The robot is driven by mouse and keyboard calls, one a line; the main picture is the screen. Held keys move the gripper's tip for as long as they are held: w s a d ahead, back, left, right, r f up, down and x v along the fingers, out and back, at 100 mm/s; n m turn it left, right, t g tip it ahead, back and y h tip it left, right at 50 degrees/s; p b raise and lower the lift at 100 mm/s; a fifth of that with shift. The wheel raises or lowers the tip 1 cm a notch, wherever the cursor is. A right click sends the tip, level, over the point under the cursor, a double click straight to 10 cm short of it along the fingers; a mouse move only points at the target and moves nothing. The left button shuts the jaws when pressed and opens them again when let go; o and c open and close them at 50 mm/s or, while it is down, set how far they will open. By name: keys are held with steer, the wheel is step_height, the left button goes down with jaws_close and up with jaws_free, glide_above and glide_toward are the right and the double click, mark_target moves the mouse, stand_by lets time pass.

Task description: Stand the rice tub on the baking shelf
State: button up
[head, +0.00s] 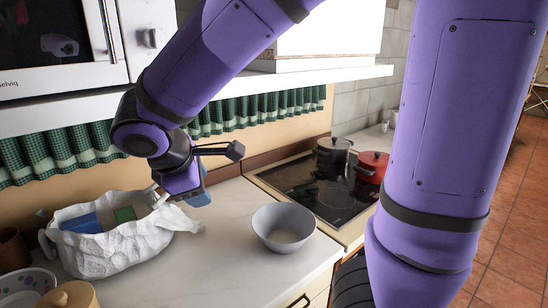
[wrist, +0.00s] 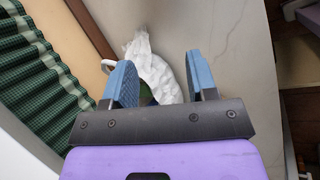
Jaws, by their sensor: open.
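I cannot tell for sure which thing is the rice tub. A white crumpled bag (head: 115,250) stands on the counter at left, with a blue item (head: 82,224) and a green item (head: 125,214) inside; only their tops show. My gripper (head: 196,192) is above the bag's right end, open and empty. In the wrist view, my gripper (wrist: 160,78) has its blue fingers spread over the white bag (wrist: 150,65), with a bit of green between them. A white shelf (head: 350,74) runs along the wall above the counter; whether it is the baking shelf is unclear.
A grey bowl (head: 283,228) stands right of the bag. Beyond it is a black hob (head: 315,190) with a dark pot (head: 332,158) and a red pot (head: 371,167). A tan lidded jar (head: 68,295) and a spotted bowl (head: 28,282) are at lower left. A green checked curtain (head: 60,152) hangs behind.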

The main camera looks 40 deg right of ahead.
steer(key=s+d+r+m+y, duration=0.2)
steer(key=s+d+r+m, duration=0.2)
steer(key=s+m, duration=0.2)
steer(key=s+d+r+m+t+y, duration=0.1)
steer(key=s+d+r+m+y, duration=0.2)
steer(key=s+m, duration=0.3)
steer(key=shift+s+d+r+t, duration=0.3)
steer(key=shift+s+d+r, duration=0.1)
steer(key=shift+s+d, duration=0.45)
steer(key=shift+o, duration=0.6)
steer(key=shift+s+r+m, duration=0.1)
steer(key=shift+s+m, duration=0.1)
steer(key=shift+m, duration=0.1)
steer(key=shift+w, duration=0.15)
